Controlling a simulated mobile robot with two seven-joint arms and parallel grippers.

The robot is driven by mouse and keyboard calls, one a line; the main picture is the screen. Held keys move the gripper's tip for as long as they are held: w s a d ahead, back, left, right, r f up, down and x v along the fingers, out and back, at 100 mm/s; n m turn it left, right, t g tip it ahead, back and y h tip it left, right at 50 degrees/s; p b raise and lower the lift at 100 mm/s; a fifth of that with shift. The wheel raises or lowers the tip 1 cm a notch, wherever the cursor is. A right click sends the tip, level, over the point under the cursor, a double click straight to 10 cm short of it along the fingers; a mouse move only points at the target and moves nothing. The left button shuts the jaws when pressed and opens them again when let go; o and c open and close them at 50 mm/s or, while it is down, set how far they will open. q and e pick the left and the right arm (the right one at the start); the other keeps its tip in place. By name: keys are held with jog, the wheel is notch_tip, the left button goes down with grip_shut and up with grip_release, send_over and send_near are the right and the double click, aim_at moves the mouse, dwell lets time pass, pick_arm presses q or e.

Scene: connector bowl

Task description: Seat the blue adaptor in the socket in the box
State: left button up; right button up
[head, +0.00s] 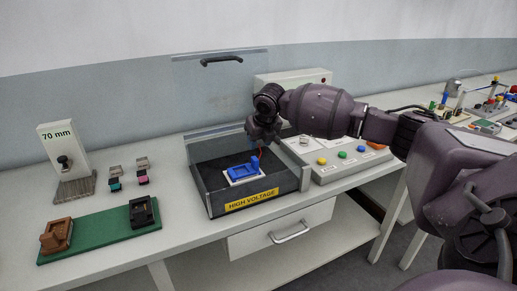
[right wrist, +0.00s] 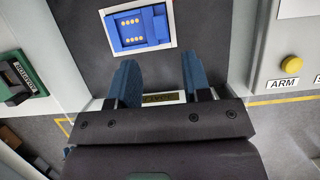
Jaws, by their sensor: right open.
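The blue adaptor (head: 241,171) lies on a white plate (head: 256,178) inside the open dark box (head: 213,197). In the right wrist view the adaptor (right wrist: 121,31) shows gold contacts on its face and sits within the white plate's border. I cannot tell how deep it sits, and the socket beneath is hidden. My right gripper (head: 260,146) is over the back of the box. In the right wrist view my right gripper (right wrist: 157,66) is open, its two blue-grey fingers apart and empty, short of the adaptor in the picture. My left gripper is not in view.
A green board (head: 100,232) at left holds a brown block (head: 56,236) and a black block (head: 144,211). A clear raised panel (head: 221,90) stands behind the box. A button panel (head: 335,160) is close on the right. A "70 mm" stand (head: 64,150) is at far left.

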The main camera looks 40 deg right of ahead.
jog(key=shift+v, duration=1.2)
